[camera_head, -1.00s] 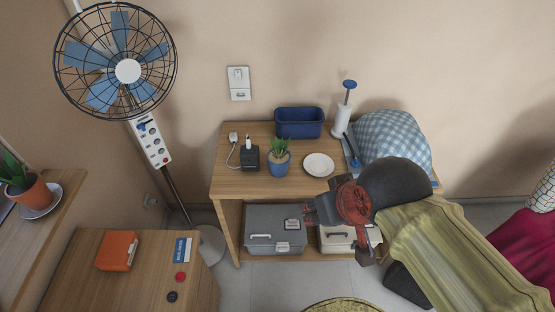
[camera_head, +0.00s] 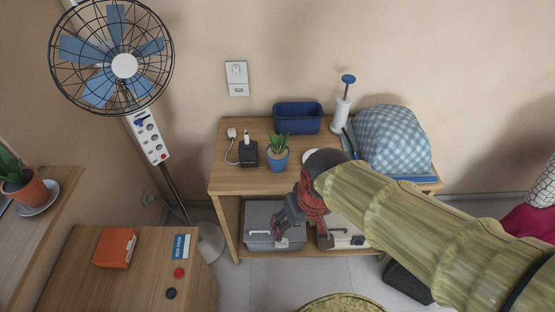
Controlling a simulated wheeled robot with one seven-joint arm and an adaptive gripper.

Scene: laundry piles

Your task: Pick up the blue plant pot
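The blue plant pot (camera_head: 275,160) with a green spiky plant stands upright on the wooden table (camera_head: 240,182), near its front edge. My gripper (camera_head: 278,222) is in front of the table, below and close to the pot in the picture, pointing down and left. It looks apart from the pot. The fingers are dark and small against the grey box, and I cannot tell how far apart they are. My arm covers the plate and part of the table's right side.
A black charger (camera_head: 247,153) stands just left of the pot. A grey box (camera_head: 262,236) sits on the lower shelf. A fan (camera_head: 123,66) stands left.

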